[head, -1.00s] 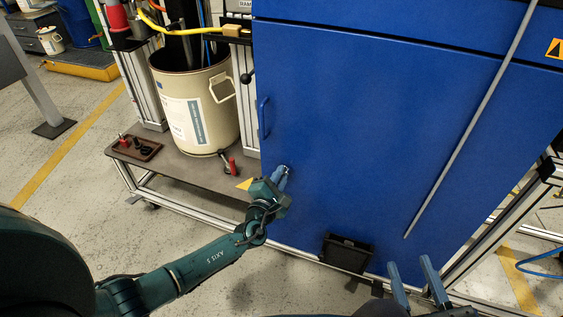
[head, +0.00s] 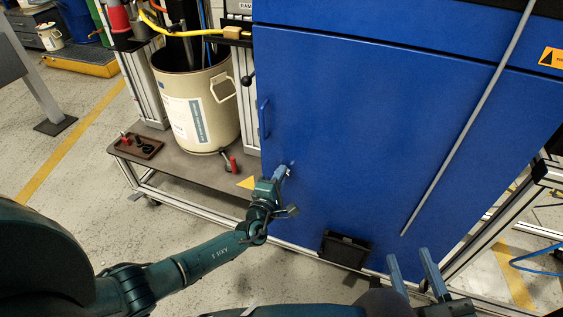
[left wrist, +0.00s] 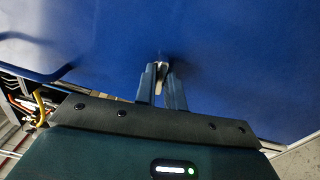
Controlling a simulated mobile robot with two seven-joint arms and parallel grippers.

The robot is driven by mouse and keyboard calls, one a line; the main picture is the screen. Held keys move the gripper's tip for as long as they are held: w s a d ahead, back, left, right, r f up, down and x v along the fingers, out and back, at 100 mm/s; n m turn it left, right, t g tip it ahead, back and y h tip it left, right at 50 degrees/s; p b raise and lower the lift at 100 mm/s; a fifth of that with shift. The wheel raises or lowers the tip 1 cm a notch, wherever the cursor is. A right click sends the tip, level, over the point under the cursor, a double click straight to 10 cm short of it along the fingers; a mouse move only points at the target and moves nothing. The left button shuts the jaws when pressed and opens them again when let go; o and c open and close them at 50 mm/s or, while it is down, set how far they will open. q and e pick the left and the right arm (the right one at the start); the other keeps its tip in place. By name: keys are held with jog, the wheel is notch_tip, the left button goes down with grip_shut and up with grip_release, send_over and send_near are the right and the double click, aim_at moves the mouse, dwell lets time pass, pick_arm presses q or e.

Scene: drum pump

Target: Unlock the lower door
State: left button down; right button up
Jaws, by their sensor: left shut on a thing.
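The lower door (head: 370,130) is a large blue panel, flush in its cabinet, with a blue bar handle (head: 264,118) at its left edge. My left gripper (head: 284,172) is at the door's left side, below the handle. In the left wrist view its two fingers (left wrist: 161,82) are shut on a small pale metal piece, likely a key (left wrist: 161,66), at the door face. The lock itself is hidden by the fingers. My right gripper (head: 413,268) is at the lower right, in front of the door's bottom, with its two blue fingers apart and nothing between them.
A beige drum (head: 205,120) stands on a low platform left of the door. A small brown tray (head: 137,147) lies on that platform. A black box (head: 343,248) is at the door's bottom edge. A long grey rod (head: 465,125) crosses in front of the door.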

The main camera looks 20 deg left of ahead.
pick_arm(q)
jog(key=shift+a+r, duration=0.1)
jog(key=shift+m+p, duration=0.5)
jog(key=shift+m, duration=0.6)
jog(key=c, duration=1.3)
grip_release()
